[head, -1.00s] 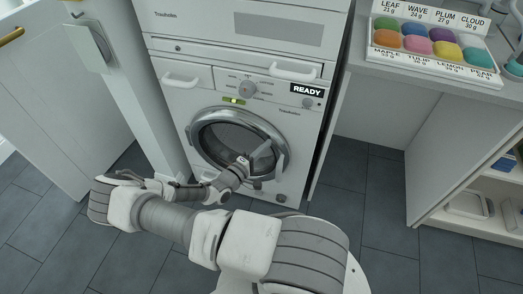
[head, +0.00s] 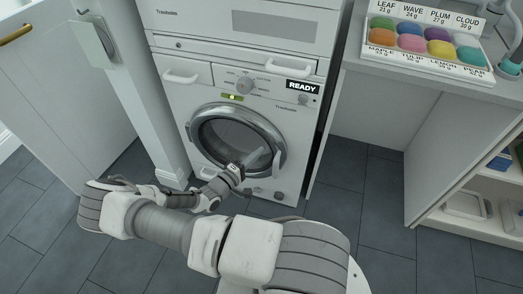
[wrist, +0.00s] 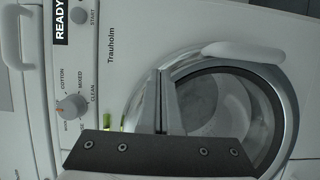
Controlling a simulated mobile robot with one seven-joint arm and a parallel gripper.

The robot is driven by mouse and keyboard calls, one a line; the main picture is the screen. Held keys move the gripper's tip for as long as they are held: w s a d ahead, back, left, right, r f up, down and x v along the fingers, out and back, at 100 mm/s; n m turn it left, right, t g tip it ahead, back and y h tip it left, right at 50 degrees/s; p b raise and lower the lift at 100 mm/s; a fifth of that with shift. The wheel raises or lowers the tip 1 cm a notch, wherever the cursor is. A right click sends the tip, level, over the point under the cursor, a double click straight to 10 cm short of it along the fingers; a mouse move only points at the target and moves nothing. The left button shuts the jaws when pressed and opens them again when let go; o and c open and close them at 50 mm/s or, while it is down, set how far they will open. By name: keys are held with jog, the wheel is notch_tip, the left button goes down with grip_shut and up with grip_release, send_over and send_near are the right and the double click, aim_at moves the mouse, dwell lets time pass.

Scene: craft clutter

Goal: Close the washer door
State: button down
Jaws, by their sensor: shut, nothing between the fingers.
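The white washer (head: 178,103) stands ahead of me. Its round door (head: 279,140) has a silver rim, dark glass and a pale handle at the right side. The door sits flush or nearly flush with the front; I cannot tell whether it is latched. It also shows in the wrist view (wrist: 289,95), with the pale handle (wrist: 243,52) along its upper edge. In the wrist view my gripper (wrist: 160,75) overlaps the rim; contact is not clear.
A "READY" display (head: 303,87) and a dial (head: 244,86) are above the door. A white cabinet side and post stand at left. A counter at right holds a tray of coloured pieces (head: 375,51). Grey tiled floor is open at right.

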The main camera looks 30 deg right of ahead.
jog(key=s+a+p, duration=0.1)
jog(key=s+a, duration=0.4)
jog(key=a, duration=0.2)
jog(key=shift+r, duration=0.1)
dwell(0.4)
